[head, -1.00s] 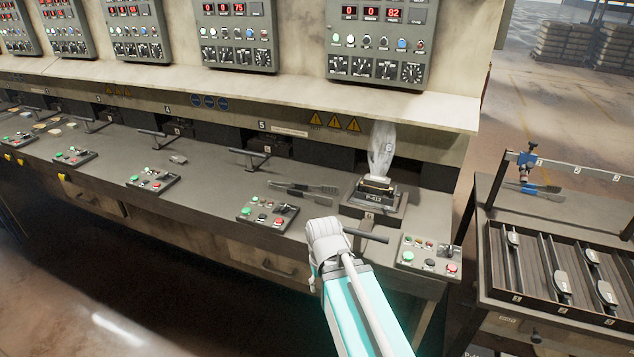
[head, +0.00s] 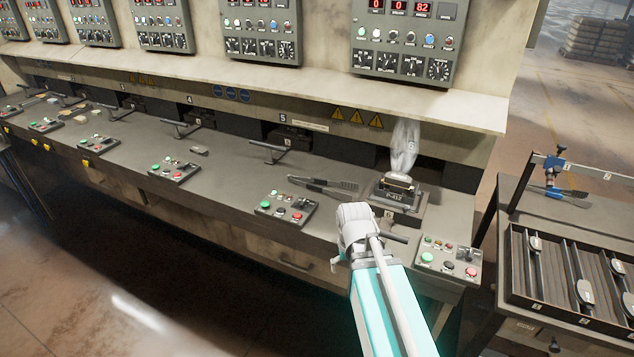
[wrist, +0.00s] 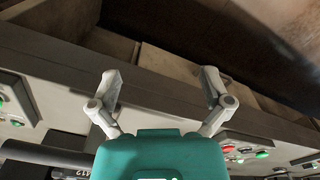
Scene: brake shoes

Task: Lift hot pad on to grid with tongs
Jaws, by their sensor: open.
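A block marked P-412 (head: 397,196) stands at the right end of the bench, with a pale vapour plume rising behind it. A small pad-like piece (head: 398,180) appears on its top; I cannot tell its exact shape. Dark tongs (head: 322,185) lie flat on the bench to the left of the block. A slatted tray (head: 512,265) there holds several pads and may be the grid. My gripper is in front of the bench in the head view; in the wrist view (wrist: 160,80) its fingers are spread and empty.
A button box (head: 448,262) sits at the bench's front right corner, another (head: 287,208) left of my arm. A lever handle (head: 268,150) stands behind. Control panels (head: 407,40) hang above. A floor gap separates bench and side table (head: 600,220).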

